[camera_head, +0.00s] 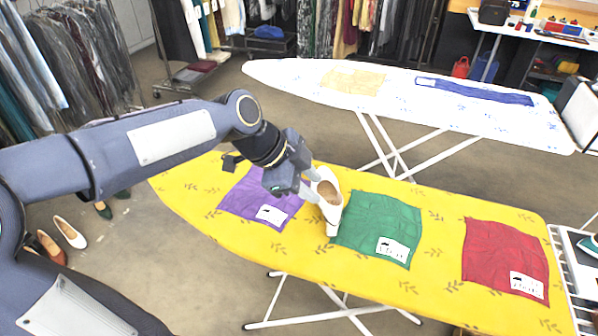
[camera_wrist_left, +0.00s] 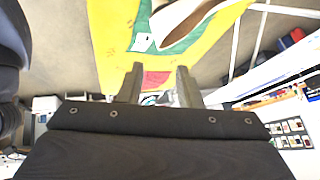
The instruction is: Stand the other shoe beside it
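A cream-white heeled shoe (camera_head: 330,212) is on the yellow ironing board (camera_head: 180,190), between the purple cloth (camera_head: 238,196) and the green cloth (camera_head: 372,222), by the green one's left edge. It also shows at the top of the left wrist view (camera_wrist_left: 178,22). My left gripper (camera_head: 312,183) is close beside this shoe; the head view does not show clearly whether they touch. In the left wrist view its two fingers (camera_wrist_left: 159,78) are apart with nothing between them. Another cream-white shoe (camera_head: 70,233) stands on the floor at left. My right gripper is not in view.
A red cloth (camera_head: 505,258) lies at the board's right. Brown shoes (camera_head: 50,247) and dark green shoes (camera_head: 103,210) are on the floor at left. A white ironing board (camera_head: 300,78) stands behind. Clothes racks line the back.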

